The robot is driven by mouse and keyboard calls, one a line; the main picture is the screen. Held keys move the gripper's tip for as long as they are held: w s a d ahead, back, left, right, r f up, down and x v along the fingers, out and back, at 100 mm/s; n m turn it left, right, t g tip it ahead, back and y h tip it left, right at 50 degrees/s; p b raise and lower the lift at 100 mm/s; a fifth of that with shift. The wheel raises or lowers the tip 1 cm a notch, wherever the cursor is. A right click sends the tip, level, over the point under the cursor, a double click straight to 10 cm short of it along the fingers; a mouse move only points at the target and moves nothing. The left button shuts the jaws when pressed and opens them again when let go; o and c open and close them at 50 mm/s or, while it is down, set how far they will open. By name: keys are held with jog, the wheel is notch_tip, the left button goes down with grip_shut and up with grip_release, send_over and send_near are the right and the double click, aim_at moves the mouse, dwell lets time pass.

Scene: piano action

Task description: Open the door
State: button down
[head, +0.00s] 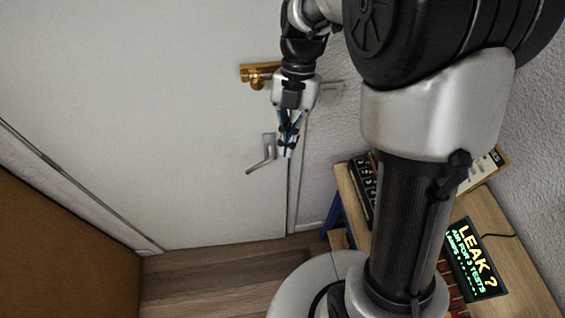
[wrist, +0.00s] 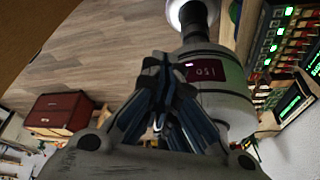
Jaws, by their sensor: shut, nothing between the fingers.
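The white door (head: 150,100) fills the left and middle of the head view and looks closed in its frame. Its grey lever handle (head: 265,155) sits near the door's right edge, with the lever slanting down to the left. A brass lock (head: 258,74) sits above it. My gripper (head: 287,152) is shut and empty, pointing down just right of the handle in the picture. I cannot tell whether it touches the handle or is in front of it. The wrist view shows the blue and black fingers (wrist: 160,120) close together; door and handle are not seen there.
A wooden bench (head: 515,255) with a lit "LEAK ?" display (head: 472,258) stands at the right. A brown panel (head: 60,250) is at the lower left. Wooden floor (head: 200,280) is clear before the door. A red box (wrist: 60,108) shows in the wrist view.

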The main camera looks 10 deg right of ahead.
jog(key=shift+s+a+f, duration=0.35)
jog(key=shift+s, duration=0.35)
jog(key=shift+s+a+f, duration=0.35)
jog(key=shift+s+a, duration=0.05)
jog(key=shift+s, duration=0.3)
jog(key=shift+s+a+f, duration=0.35)
jog(key=shift+s, duration=0.35)
jog(key=v, duration=1.2)
